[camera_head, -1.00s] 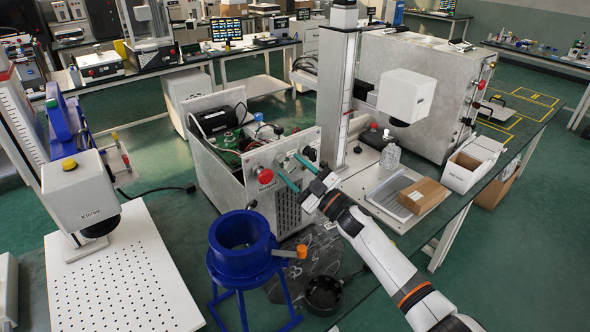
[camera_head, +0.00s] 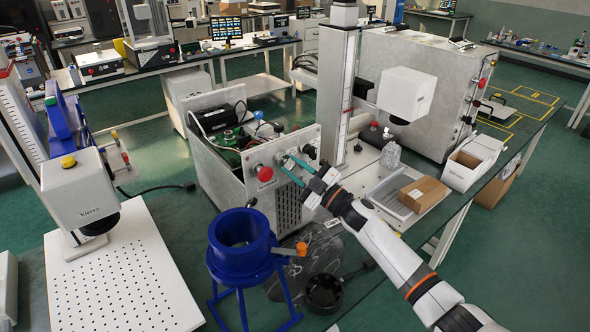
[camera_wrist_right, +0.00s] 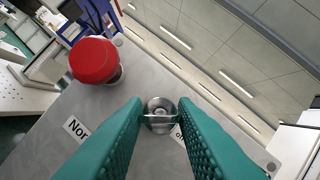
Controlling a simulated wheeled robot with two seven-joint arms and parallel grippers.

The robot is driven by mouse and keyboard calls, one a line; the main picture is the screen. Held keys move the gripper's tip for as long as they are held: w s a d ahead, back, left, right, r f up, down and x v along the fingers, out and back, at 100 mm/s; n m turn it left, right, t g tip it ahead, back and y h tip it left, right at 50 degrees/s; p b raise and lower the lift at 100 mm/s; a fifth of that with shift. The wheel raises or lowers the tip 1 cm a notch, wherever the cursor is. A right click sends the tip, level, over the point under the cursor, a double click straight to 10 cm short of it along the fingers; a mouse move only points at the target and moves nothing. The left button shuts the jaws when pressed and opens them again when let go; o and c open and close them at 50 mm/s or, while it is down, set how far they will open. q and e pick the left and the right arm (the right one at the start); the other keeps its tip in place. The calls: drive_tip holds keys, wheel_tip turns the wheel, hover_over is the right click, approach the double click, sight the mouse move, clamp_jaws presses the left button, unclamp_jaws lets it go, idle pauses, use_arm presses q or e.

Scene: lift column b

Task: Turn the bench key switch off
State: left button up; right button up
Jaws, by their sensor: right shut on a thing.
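The key switch (camera_wrist_right: 160,114) is a small round metal lock with a flat key in it, on the grey front panel (camera_wrist_right: 95,110) of an open metal box. My right gripper (camera_head: 288,160) has teal fingers that reach the panel from the right; in the right wrist view the fingertips (camera_wrist_right: 160,117) are shut on the key, one on each side. The fingers partly cover a label below the switch. In the head view the fingers largely hide the key. My left gripper is not in view.
A red mushroom button (camera_wrist_right: 93,60) sits beside the key switch; it also shows in the head view (camera_head: 265,174). A blue ring-shaped stand (camera_head: 242,245) is in front of the box. A cardboard box (camera_head: 423,194) lies in a tray at the right.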

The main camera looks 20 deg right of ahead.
drive_tip(key=shift+d+r+n+g+p, duration=0.1)
drive_tip(key=shift+n+g+p, duration=0.75)
drive_tip(key=shift+n, duration=1.9)
drive_tip(key=shift+n+g+p, duration=0.25)
drive_tip(key=shift+n+g, duration=1.1)
drive_tip(key=shift+n, duration=1.4)
drive_tip(key=o, duration=1)
